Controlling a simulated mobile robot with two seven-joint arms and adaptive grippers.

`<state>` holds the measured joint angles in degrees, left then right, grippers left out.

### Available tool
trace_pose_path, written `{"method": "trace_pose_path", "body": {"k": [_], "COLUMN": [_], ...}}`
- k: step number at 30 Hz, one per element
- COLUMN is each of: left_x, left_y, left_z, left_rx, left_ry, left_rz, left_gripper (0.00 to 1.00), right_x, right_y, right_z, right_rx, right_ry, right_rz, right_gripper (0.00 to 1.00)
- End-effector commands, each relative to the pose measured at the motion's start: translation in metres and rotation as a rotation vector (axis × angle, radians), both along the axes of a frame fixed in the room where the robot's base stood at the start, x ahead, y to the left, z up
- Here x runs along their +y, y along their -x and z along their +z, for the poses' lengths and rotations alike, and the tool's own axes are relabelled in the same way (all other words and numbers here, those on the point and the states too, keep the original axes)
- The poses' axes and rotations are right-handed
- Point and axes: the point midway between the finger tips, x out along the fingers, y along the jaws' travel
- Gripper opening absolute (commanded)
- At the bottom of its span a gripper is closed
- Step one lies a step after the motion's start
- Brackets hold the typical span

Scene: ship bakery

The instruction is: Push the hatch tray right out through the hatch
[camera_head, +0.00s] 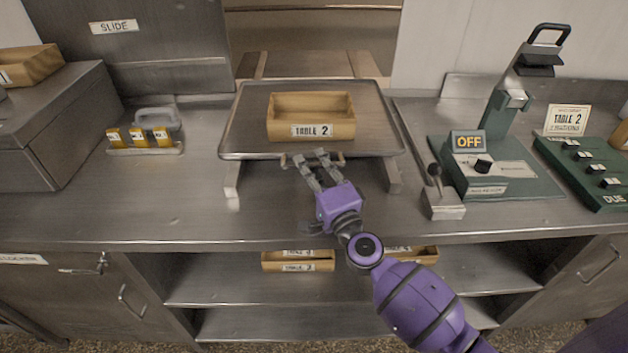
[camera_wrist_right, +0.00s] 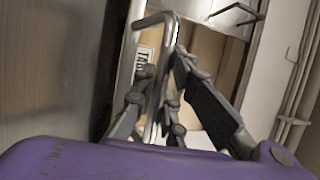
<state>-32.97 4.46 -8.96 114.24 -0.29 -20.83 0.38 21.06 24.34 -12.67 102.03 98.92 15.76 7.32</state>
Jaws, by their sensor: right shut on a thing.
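The hatch tray (camera_head: 374,120) is a flat metal tray on two light rails (camera_head: 393,176), in front of the hatch opening (camera_head: 310,30). A wooden box (camera_head: 311,112) labelled TABLE 2 sits on it. My right gripper (camera_head: 312,163) is at the tray's front edge, shut on the tray handle (camera_head: 338,160). In the right wrist view the metal handle (camera_wrist_right: 165,60) passes between the fingers (camera_wrist_right: 165,95), and part of the box's label (camera_wrist_right: 143,63) shows behind. The fingers hide part of the handle. My left gripper is not in view.
A SLIDE panel (camera_head: 130,45) stands left of the opening. A small caddy (camera_head: 145,148) is left of the tray. A lever (camera_head: 441,195) and a green machine marked OFF (camera_head: 510,172) are to the right. The rails continue through the opening, which looks clear.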

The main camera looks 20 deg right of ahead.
Motion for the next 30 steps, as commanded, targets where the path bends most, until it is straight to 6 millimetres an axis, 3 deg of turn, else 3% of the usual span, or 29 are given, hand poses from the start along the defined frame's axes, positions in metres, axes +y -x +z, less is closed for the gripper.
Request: {"method": "trace_pose_path", "body": {"k": [4,14,15,18,30], "left_x": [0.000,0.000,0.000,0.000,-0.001], "left_y": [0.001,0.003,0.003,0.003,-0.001], "left_z": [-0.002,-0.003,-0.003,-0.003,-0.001], "left_rx": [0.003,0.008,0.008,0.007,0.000], "left_ry": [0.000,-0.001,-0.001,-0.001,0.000], "left_rz": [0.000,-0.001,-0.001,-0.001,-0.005], "left_gripper": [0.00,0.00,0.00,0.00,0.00], "right_x": [-0.006,-0.006,-0.006,-0.006,-0.007], "right_y": [-0.019,-0.021,-0.021,-0.021,-0.015], "right_z": [-0.003,-0.003,-0.003,-0.003,-0.004], "right_rx": [0.003,0.004,0.004,0.004,0.005], "right_ry": [0.004,0.004,0.004,0.003,0.001], "right_rz": [-0.002,-0.001,-0.001,-0.001,-0.002], "right_gripper": [0.00,0.00,0.16,0.30,0.30]}}
